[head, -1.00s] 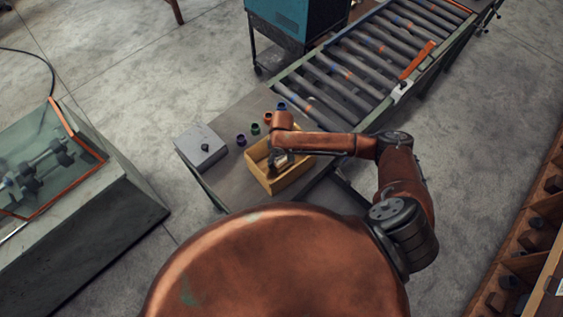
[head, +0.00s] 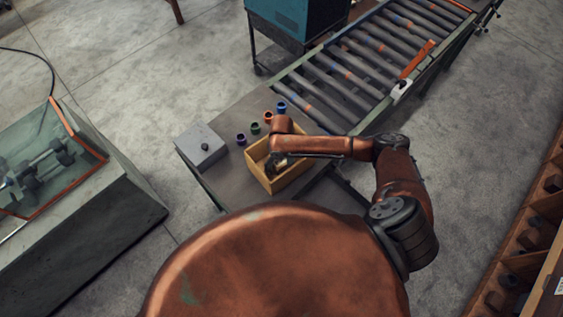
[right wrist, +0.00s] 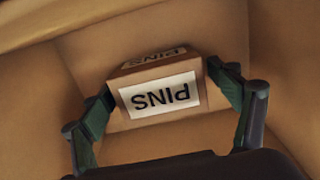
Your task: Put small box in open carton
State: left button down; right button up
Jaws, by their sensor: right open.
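The open carton (head: 292,180) is a tan box without a lid, standing on the grey table. The small box (right wrist: 160,92) is brown with white labels reading "PINS", upside down in the right wrist view. It lies inside the carton, whose tan walls surround it there. My right gripper (head: 275,169) reaches down into the carton. In the right wrist view its two green-padded fingers (right wrist: 160,82) are open, one on each side of the small box, with the tips close to its sides. The small box is mostly hidden in the head view. My left gripper is out of view.
A grey box with a black knob (head: 201,147) stands left of the carton on the table (head: 225,178). Several small coloured cups (head: 255,128) stand in a row behind the carton. A roller conveyor (head: 345,75) adjoins the table's far side.

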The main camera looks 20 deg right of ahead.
aim_at(281, 160)
jog(key=shift+r, duration=0.1)
notch_tip(281, 160, up, 12)
jog(key=b, duration=0.1)
jog(key=shift+b, duration=0.35)
dwell(0.4)
